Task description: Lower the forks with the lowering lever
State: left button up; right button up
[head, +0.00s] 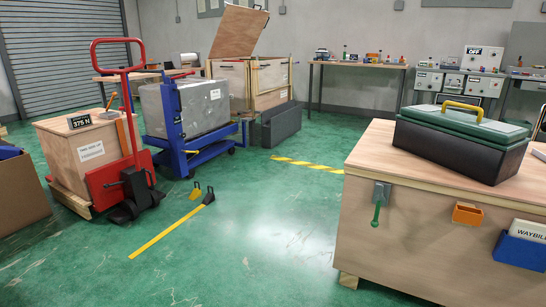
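A red pallet jack (104,183) with a tall loop handle (94,62) stands at the left against a wooden crate (72,158). Its forks are hidden under the crate. A blue lift truck (174,110) stands behind it with a grey wrapped load (203,104); its blue base (200,152) shows below the load. A small orange lever (111,101) stands by a grey block near the "375 N" sign (80,122). A green-handled lever (377,205) hangs on the right wooden crate (400,240). I cannot tell which is the lowering lever. Neither gripper is in view.
A green and black toolbox (460,145) sits on the right crate, which carries an orange holder (467,214) and a blue waybill holder (520,250). The central green floor is mostly clear.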

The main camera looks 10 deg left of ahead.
aim_at(106, 186)
jog(key=i+j+u, duration=0.2)
jog(key=i+u, duration=0.65)
jog(key=i+l+u, duration=0.15)
jog(key=i+u, duration=0.45)
jog(key=i, duration=0.4)
jog(key=i+j+z, duration=0.1)
jog(key=z, duration=0.3)
jog(key=i+j+z, duration=0.15)
jog(key=z, duration=0.25)
jog(key=i+j+z, duration=0.1)
jog(key=j, duration=0.3)
jog(key=i+j+z, duration=0.1)
jog(key=j, duration=0.25)
jog(key=i+j+z, duration=0.1)
jog(key=i+j, duration=0.15)
jog(key=j, duration=0.2)
jog(key=i+j+z, duration=0.1)
jog(key=j, duration=0.3)
jog(key=i+j+z, duration=0.15)
jog(key=j, duration=0.25)
jog(key=i+j, duration=0.1)
jog(key=j, duration=0.3)
jog(key=i+j, duration=0.1)
jog(key=j, duration=0.3)
jog(key=i+j, duration=0.1)
jog(key=j, duration=0.35)
jog(key=i+j, duration=0.1)
jog(key=j, duration=0.3)
